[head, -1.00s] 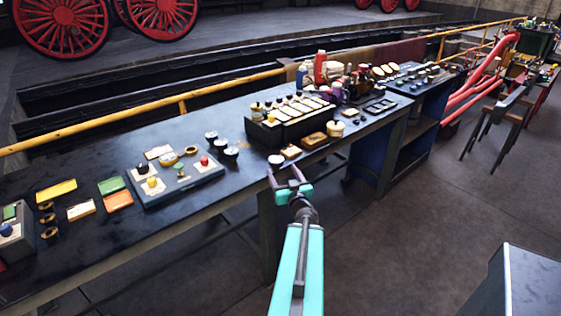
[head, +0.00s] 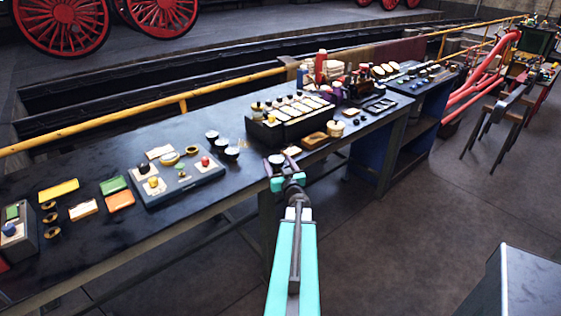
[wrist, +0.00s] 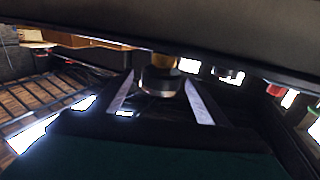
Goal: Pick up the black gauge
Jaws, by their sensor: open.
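A small round gauge with a white face and dark rim (head: 277,159) sits at the front edge of the dark workbench (head: 105,235), and I take it for the black gauge. My gripper (head: 286,171) is open at that edge, close to the gauge and partly overlapping it in the head view. In the wrist view, a dark round body (wrist: 160,82), likely the same gauge, shows between the two pale fingers (wrist: 159,92), with a gap on each side. Its lower part is hard to make out.
Three similar dark-rimmed gauges (head: 222,145) stand left of my gripper. A grey control panel (head: 176,183) is further left.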

